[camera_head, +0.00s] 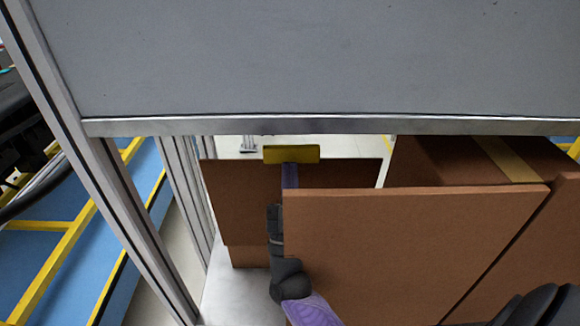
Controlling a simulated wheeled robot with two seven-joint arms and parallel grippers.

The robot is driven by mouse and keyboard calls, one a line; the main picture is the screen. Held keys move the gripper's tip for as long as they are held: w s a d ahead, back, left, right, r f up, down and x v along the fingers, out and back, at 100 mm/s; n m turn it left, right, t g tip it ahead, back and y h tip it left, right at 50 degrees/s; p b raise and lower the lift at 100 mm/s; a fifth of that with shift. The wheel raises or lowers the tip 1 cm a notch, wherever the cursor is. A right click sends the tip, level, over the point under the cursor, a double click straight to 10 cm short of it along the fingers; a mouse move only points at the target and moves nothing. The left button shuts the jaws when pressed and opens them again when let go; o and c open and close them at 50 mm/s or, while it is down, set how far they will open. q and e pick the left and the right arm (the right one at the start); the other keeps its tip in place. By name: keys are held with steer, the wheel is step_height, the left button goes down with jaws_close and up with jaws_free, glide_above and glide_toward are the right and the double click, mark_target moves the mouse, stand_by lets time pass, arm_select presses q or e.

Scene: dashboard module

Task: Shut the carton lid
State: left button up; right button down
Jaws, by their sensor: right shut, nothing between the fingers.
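The carton (465,160) is brown cardboard, at the right under a grey panel. A large brown flap (400,250) stands in front, its top edge tilted slightly. Another brown flap (235,195) stands behind it to the left, with a yellow strip (291,154) at its top edge. I cannot tell which flap is the lid. My right gripper (276,212) is shut and empty at the left edge of the front flap, in front of the rear flap. The front flap may hide part of it. My left gripper is not in view.
The grey panel (320,60) with a metal lower edge (320,126) spans the top and hides what lies behind. A metal post (120,190) stands at the left. A pale metal surface (230,295) is bare below the rear flap. Blue and yellow structure lies beyond.

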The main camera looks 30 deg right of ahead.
steer(key=shift+w+d, duration=0.15)
steer(key=shift+w, duration=0.05)
steer(key=shift+w, duration=0.1)
